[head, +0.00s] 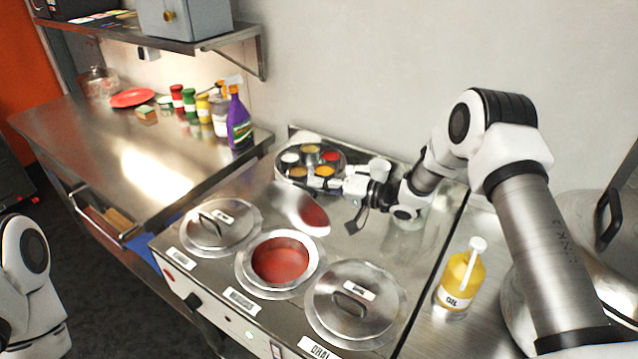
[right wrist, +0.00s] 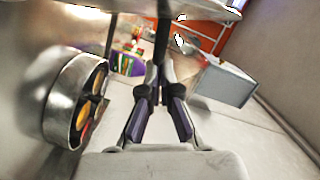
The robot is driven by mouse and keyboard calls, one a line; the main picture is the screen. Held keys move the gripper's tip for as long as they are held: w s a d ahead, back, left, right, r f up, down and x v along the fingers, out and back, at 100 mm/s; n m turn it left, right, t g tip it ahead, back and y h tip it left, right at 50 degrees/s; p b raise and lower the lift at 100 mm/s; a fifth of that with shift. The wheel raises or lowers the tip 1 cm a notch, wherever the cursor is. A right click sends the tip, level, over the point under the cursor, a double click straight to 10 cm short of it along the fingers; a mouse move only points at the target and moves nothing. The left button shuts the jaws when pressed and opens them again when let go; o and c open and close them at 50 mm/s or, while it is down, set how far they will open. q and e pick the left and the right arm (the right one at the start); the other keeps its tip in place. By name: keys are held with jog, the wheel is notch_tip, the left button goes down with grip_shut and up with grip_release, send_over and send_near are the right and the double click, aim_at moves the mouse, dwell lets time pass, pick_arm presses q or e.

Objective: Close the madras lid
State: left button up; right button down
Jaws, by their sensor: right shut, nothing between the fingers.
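The madras pot (head: 281,262) is the middle one of three set in the steel counter. It is open and shows red sauce. Its label is too blurred to read surely. A shiny round lid (head: 300,207) stands tilted up behind the pot, with a red reflection on its face. My right gripper (head: 325,185) is just behind the lid's upper edge, in front of the spice tin. In the right wrist view its fingers (right wrist: 160,88) are shut and empty. Whether it touches the lid cannot be told. My left gripper is outside the view; only part of that arm shows.
Lidded pots stand left (head: 220,228) and right (head: 354,305) of the open one. A round spice tin (head: 287,174) sits behind, also at the right wrist view's left (right wrist: 62,98). A yellow oil bottle (head: 458,280) stands at right, a purple spray bottle (head: 239,125) at back left.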

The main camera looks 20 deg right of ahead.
aim_at(300, 204)
jog(key=shift+s+a+r+n, duration=0.15)
jog(key=shift+s+a+n, duration=0.55)
jog(key=shift+a, duration=0.15)
jog(key=s+a+n, duration=0.1)
jog(key=s+a+n+h+b, duration=0.1)
jog(key=a, duration=0.1)
jog(key=s+a+f+n+b, duration=0.1)
jog(key=shift+s+a+n, duration=0.2)
jog(key=shift+a+n, duration=0.05)
jog(key=shift+n, duration=0.05)
jog(key=s+a+f+n+h+b, duration=0.1)
jog(key=s+a+f+n+b, duration=0.3)
jog(key=a+n+b, duration=0.1)
jog(key=shift+s+a+f+t+h+b, duration=0.4)
jog(key=shift+a+b, duration=0.15)
jog(key=shift+b, duration=0.55)
jog(key=shift+r, duration=0.1)
